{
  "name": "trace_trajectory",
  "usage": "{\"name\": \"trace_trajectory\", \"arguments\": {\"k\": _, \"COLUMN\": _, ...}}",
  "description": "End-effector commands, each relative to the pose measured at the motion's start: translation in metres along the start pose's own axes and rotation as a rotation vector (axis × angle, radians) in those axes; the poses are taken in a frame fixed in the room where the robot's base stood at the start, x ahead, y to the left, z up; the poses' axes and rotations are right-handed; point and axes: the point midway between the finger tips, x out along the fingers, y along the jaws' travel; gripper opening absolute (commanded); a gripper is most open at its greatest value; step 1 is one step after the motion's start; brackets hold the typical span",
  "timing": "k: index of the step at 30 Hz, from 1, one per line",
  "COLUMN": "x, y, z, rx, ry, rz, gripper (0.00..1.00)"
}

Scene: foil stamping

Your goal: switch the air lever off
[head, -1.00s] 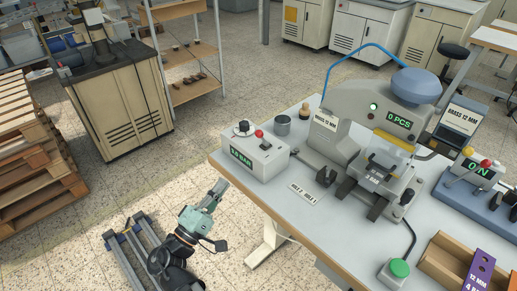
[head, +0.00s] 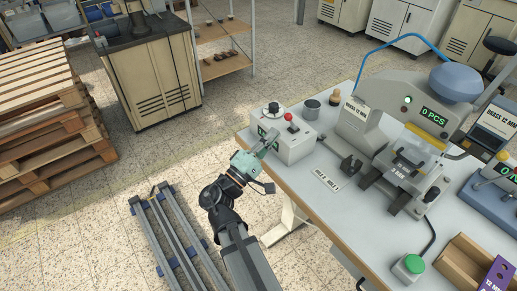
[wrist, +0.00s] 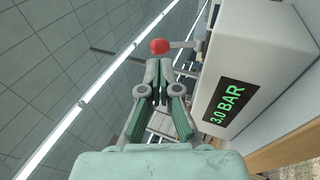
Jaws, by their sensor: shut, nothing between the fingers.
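The air lever (head: 289,118) is a short lever with a red ball, on top of a pale grey box (head: 298,148) at the bench's left end. In the wrist view, the red ball (wrist: 159,46) shows just beyond my fingertips, its metal arm running right to the box. The green 3.0 BAR display (wrist: 228,103) is lit on the box face; in the head view my gripper partly covers it. My gripper (head: 270,142) is shut and empty, in front of the box. Whether the fingertips touch the ball or lever, I cannot tell.
A black-and-white knob (head: 272,108) sits on the same box. A metal cup (head: 312,109) and the stamping press (head: 405,110) stand behind and to the right. A green button (head: 412,263) is at the bench front.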

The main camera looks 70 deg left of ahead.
Motion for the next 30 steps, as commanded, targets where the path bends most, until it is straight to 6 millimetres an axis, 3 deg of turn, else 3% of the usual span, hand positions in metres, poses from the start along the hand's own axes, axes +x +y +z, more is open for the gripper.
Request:
{"name": "trace_trajectory", "arguments": {"k": 3, "x": 0.019, "y": 0.001, "z": 0.0, "rx": -0.001, "ry": -0.001, "rz": 0.0, "gripper": 0.0}}
{"name": "trace_trajectory", "arguments": {"k": 9, "x": 0.034, "y": 0.0, "z": 0.0, "rx": -0.001, "ry": 0.0, "rz": 0.0, "gripper": 0.0}}
{"name": "trace_trajectory", "arguments": {"k": 30, "x": 0.035, "y": 0.005, "z": -0.003, "rx": 0.01, "ry": 0.008, "rz": -0.038, "gripper": 0.0}}
